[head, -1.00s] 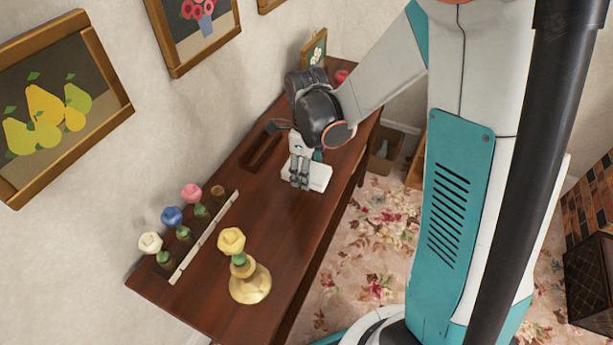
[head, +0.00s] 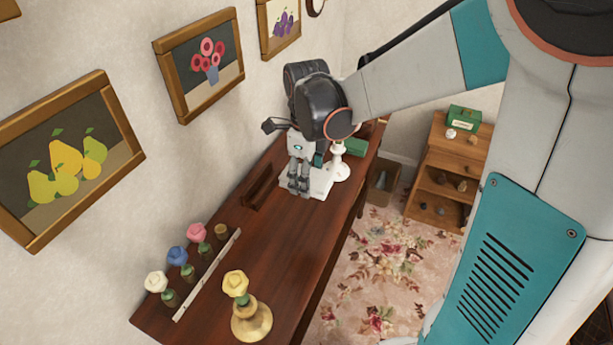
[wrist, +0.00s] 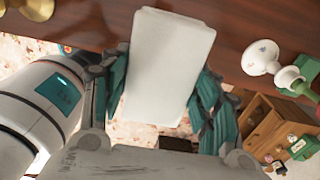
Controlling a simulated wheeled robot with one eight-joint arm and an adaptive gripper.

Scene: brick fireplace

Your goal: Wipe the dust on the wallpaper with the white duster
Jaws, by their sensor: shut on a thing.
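My gripper (head: 299,187) is shut on the white duster (wrist: 168,65), a pale rectangular block between its teal fingers in the wrist view. In the head view the duster (head: 320,184) shows beside the fingertips, over the far part of the dark wooden table (head: 218,262). I cannot tell whether it touches the tabletop. The cream wallpaper (head: 105,45) rises along the left, apart from the gripper. I cannot make out a distinct dust patch on it; part of the wall is hidden behind my arm.
Framed pictures of pears (head: 65,165) and flowers (head: 205,68) hang on the wall. A white stand (head: 340,165) is close right of the duster. Several coloured flowers and a yellow flower on a gold base (head: 251,322) occupy the near table. A wooden shelf (head: 447,165) stands beyond.

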